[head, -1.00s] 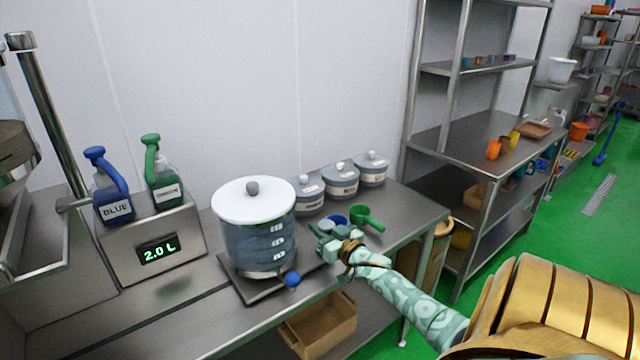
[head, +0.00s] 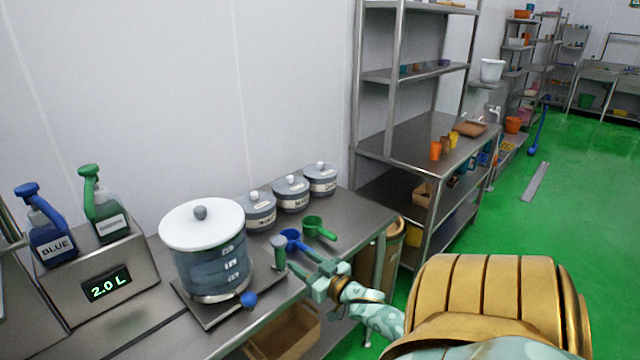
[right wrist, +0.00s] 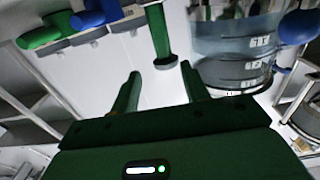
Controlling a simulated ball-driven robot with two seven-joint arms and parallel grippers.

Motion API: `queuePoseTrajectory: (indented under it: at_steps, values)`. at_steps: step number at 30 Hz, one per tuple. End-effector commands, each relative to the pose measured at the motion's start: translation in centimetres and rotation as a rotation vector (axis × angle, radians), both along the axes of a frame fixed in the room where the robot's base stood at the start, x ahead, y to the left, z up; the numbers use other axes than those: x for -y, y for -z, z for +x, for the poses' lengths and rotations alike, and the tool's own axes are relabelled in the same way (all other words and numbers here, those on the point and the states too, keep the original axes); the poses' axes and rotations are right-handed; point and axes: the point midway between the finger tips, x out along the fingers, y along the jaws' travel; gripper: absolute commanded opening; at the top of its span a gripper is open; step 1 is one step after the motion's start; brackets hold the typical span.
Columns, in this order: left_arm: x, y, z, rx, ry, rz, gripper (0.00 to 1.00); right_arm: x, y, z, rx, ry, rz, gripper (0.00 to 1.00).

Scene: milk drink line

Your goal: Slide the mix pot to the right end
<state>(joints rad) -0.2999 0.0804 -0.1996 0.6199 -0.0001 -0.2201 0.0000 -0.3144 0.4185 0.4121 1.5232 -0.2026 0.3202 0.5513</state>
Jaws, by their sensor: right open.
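The mix pot (head: 212,265) is a clear, blue-tinted vessel with a white lid and grey knob. It stands upright on a dark base plate (head: 247,312) on the steel counter, with a blue knob (head: 249,299) low at its front. My right gripper (head: 301,266) is open, to the right of the pot and apart from it. An upright green post (head: 279,254) with a greyish top stands by its fingertips. In the right wrist view the post (right wrist: 158,32) is beyond and between the open fingers (right wrist: 163,80), and the pot (right wrist: 232,48) is at upper right. My left gripper is out of view.
A blue scoop (head: 292,239) and a green scoop (head: 316,228) lie behind my right gripper. Several lidded grey canisters (head: 291,193) line the wall. A dispenser reading 2.0 L (head: 107,287) stands left of the pot. A steel shelf (head: 430,140) stands beyond the counter's right end.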

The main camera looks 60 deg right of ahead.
Motion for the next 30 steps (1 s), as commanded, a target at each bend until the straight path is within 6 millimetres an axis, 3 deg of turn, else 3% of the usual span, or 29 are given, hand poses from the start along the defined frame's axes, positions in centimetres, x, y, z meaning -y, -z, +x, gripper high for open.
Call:
queuePoseTrajectory:
  at_steps: [3,9,30]
  values:
    - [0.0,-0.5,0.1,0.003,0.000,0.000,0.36,-0.6,-0.1,-2.6,-0.001,0.001,0.001,0.45]
    - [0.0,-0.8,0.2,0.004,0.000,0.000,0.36,-1.1,0.0,-4.9,0.000,0.000,0.001,0.45]
    - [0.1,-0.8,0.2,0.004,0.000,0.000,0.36,-1.2,0.1,-5.2,-0.004,0.001,-0.011,0.45]
